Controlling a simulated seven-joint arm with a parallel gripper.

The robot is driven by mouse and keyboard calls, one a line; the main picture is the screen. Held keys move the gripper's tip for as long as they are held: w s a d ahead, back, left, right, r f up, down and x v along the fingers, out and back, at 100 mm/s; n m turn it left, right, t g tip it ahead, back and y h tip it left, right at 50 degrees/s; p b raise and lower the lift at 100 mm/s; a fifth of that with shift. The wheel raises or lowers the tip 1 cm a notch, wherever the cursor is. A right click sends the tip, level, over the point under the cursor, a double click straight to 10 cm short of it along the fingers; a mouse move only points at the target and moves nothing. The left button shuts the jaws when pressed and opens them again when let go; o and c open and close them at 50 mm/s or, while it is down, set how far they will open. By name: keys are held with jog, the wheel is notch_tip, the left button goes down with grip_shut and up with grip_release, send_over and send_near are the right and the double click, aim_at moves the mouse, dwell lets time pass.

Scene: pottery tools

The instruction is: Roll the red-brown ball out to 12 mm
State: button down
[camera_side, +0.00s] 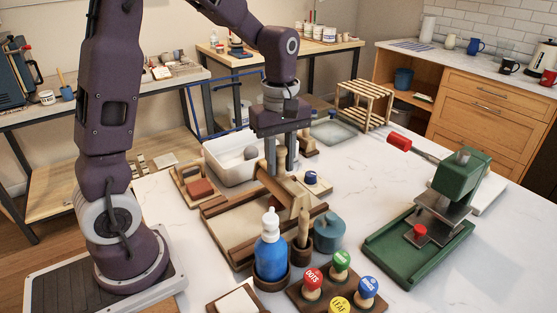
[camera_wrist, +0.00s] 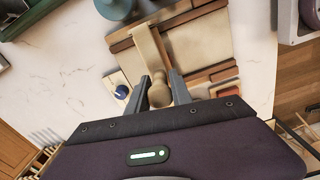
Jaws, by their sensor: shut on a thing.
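My gripper (camera_side: 281,170) is shut on a wooden tool with a rounded tan knob (camera_wrist: 158,96), which sits between the two fingers in the wrist view. A long wooden part (camera_side: 277,189) shows just below the fingers, tilted in the side view. The tool is over a pale work board (camera_side: 238,228) with dark brown rails; whether it touches the board I cannot tell. The board also shows in the wrist view (camera_wrist: 205,42). A red-brown lump (camera_side: 200,188), more block-like than round, sits on a small wooden tray left of the board. No clearly round red-brown ball shows.
A blue bottle (camera_side: 270,250), a teal pot (camera_side: 327,233) and several coloured stamps (camera_side: 341,261) crowd the front edge. A green press (camera_side: 430,215) stands at right. A white tub (camera_side: 232,170) with a grey ball lies behind.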

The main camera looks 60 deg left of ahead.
jog(key=shift+s+f, duration=0.25)
jog(key=shift+s, duration=0.15)
jog(key=shift+s+f, duration=0.15)
jog(key=shift+s, duration=0.25)
